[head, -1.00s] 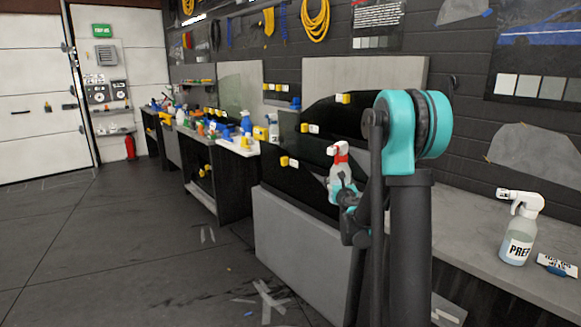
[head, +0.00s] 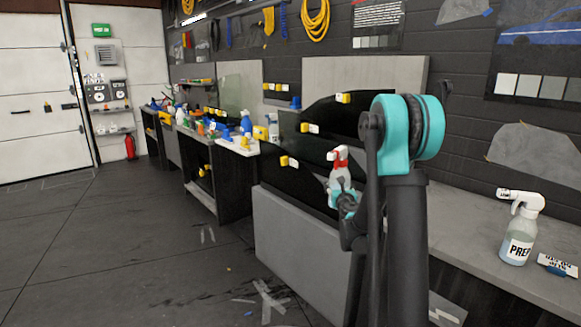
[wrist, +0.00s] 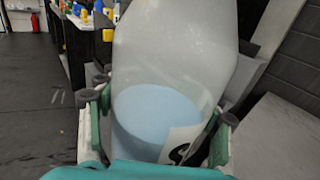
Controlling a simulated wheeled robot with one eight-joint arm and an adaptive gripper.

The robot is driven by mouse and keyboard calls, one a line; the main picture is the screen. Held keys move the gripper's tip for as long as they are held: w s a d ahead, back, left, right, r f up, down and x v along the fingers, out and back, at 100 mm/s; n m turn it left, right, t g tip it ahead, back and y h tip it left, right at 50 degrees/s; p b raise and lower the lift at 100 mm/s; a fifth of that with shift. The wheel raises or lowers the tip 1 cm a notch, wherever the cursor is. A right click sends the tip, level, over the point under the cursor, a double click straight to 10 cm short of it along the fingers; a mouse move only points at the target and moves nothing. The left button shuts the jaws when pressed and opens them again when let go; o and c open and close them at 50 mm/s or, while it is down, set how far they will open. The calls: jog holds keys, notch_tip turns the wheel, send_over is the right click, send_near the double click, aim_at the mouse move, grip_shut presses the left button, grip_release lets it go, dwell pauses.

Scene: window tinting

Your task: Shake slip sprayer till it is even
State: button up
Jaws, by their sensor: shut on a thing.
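The slip sprayer (head: 340,174) is a pale bottle with a red and white trigger head, held up in front of the dark panels in the head view. My gripper (head: 345,197) is shut on its lower body. In the wrist view the bottle (wrist: 175,50) fills the middle, with my gripper's fingers (wrist: 160,118) on both sides. It is translucent, with light blue liquid (wrist: 155,110) in the lower part. Part of a white label with a dark letter shows. The trigger head is outside the wrist view.
A PREP spray bottle (head: 520,230) stands on the grey bench (head: 470,225) at the right, beside a small blue and white item (head: 556,264). A cluttered bench (head: 237,147) lies further back. The floor (head: 130,240) at the left is largely open.

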notch_tip(320, 180, down, 5)
jog(key=shift+f, duration=0.1)
notch_tip(320, 180, up, 8)
notch_tip(320, 180, down, 8)
jog(key=shift+r, duration=0.1)
dwell(0.5)
